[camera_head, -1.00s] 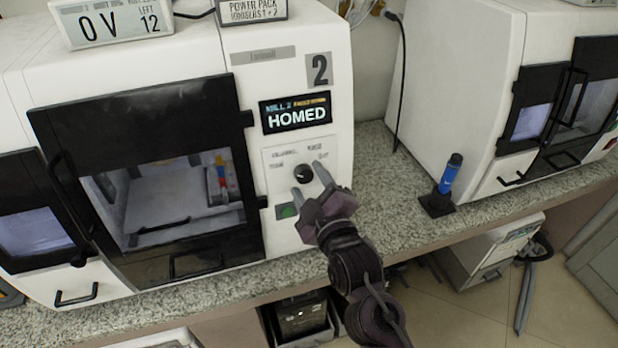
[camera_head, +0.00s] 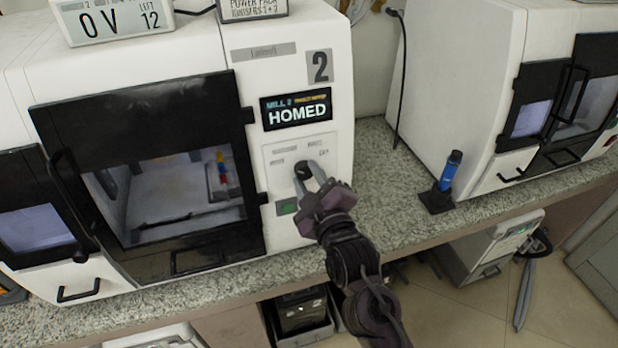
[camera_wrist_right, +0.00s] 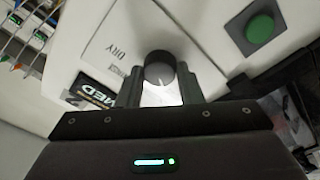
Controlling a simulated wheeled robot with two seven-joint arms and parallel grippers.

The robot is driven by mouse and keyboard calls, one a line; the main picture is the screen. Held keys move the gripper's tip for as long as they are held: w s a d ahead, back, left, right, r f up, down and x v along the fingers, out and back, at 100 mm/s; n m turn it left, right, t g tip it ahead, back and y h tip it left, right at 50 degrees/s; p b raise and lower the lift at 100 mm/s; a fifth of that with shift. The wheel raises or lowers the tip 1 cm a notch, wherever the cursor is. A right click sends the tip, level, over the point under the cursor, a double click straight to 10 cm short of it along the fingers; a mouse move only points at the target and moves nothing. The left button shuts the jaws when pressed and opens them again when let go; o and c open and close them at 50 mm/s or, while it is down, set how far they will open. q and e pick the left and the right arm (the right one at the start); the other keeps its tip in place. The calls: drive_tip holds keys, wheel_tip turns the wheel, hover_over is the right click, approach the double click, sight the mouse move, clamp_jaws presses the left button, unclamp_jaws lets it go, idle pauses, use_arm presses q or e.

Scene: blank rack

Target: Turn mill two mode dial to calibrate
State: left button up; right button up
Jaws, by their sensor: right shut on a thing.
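Mill two (camera_head: 288,57) is the white machine marked 2, and its display (camera_head: 296,109) reads HOMED. Its black round mode dial (camera_head: 303,170) sits on the light panel below the display, among small labels too blurred to read. My right gripper (camera_head: 309,175) is at the panel, with its fingers shut on the dial from both sides. In the right wrist view the dial (camera_wrist_right: 160,70) shows between the two fingertips (camera_wrist_right: 162,86), with a pale pointer mark, and a label reads DRY. My left gripper is not in view.
A green button (camera_head: 287,206) is just below the dial, close to my fingers; it also shows in the wrist view (camera_wrist_right: 260,28). The mill's dark door (camera_head: 150,110) is to the left. A blue-handled tool in a black stand (camera_head: 437,203) is on the counter to the right.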

drive_tip(key=m+p, duration=0.1)
drive_tip(key=m, duration=0.2)
drive_tip(key=shift+a+r+m+h, duration=0.1)
drive_tip(key=shift+m+h, duration=0.3)
drive_tip(key=shift+m+t+h+p, duration=0.3)
drive_tip(key=shift+m+h+p, duration=0.3)
drive_tip(key=shift+m, duration=1.6)
drive_tip(key=o, duration=1)
drive_tip(key=b+v, duration=0.2)
drive_tip(key=v, duration=0.5)
drive_tip(key=shift+s, duration=0.4)
